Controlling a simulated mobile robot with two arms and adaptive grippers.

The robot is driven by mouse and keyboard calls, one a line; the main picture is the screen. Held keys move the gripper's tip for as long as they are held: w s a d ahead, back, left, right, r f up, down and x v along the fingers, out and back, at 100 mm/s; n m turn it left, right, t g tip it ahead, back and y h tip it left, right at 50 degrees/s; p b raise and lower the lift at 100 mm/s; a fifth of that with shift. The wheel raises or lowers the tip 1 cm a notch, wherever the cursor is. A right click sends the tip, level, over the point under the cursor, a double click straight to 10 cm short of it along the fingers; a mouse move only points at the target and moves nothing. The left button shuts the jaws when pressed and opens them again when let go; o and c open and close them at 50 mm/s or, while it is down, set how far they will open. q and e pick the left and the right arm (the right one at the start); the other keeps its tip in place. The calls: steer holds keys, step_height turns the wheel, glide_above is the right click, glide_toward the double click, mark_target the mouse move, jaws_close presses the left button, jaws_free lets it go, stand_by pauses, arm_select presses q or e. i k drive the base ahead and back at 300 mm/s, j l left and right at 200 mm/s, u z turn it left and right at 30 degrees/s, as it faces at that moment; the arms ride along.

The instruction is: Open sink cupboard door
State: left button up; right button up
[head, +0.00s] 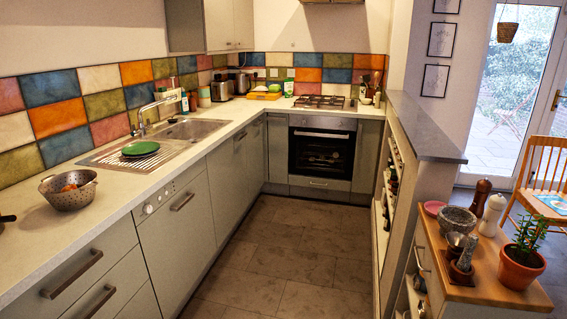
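The grey sink cupboard door (226,188) is in the head view, under the worktop below the steel sink (196,129). It looks shut and flush with the fronts beside it. A small dark handle (241,136) shows near the top of this run of fronts. The exact seams between the doors there are hard to make out. Neither of my grippers shows in the head view.
A dishwasher front (178,232) with a bar handle stands left of the door, then drawers (85,285). The tiled floor (275,255) is clear. A wooden-topped unit (480,286) stands right.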

mark_target(226, 164)
steer(key=i, duration=2.1)
steer(key=i+u, duration=0.1)
steer(key=i, duration=0.4)
steer(key=i+l+u, duration=0.1)
steer(key=i, duration=0.4)
steer(key=i+l+u, duration=0.1)
steer(key=i, duration=0.4)
steer(key=i+l+u, duration=0.1)
steer(key=i, duration=0.4)
steer(key=i+l, duration=0.05)
steer(key=l, duration=0.05)
